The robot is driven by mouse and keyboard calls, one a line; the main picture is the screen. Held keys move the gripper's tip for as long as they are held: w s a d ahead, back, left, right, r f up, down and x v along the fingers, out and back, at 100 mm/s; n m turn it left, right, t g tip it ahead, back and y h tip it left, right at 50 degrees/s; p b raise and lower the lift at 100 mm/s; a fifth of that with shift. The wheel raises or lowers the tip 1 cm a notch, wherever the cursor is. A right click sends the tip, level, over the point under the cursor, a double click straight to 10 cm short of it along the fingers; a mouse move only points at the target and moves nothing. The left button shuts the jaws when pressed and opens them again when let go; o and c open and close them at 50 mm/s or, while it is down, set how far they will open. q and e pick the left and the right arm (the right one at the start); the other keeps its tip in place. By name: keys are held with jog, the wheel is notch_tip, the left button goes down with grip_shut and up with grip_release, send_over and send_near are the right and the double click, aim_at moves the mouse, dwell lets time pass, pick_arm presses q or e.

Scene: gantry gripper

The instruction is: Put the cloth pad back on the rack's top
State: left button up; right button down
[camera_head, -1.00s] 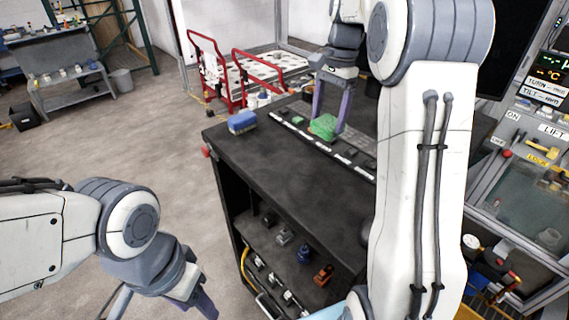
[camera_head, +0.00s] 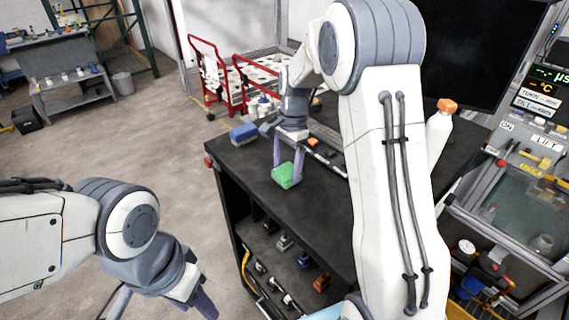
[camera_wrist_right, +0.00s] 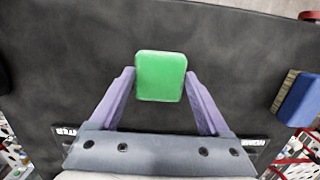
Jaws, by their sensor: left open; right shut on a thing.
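The green cloth pad (camera_head: 286,177) is between the fingertips of my right gripper (camera_head: 288,168), which is shut on it. It also shows between the two purple fingers in the right wrist view (camera_wrist_right: 161,77). The pad is over the dark top of the black rack (camera_head: 240,165), near its left edge; I cannot tell whether it touches the surface. My left gripper (camera_head: 196,300) is open and empty at the lower left, over the floor and apart from the rack.
A blue block-like brush (camera_head: 243,134) lies on the top's far left corner. A slotted strip (camera_head: 327,155) runs across the top behind the pad. A white bottle with an orange cap (camera_head: 440,125) stands right, partly behind my right arm. Several small items sit on the lower shelf.

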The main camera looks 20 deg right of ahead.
jog(key=shift+f, duration=0.15)
grip_release()
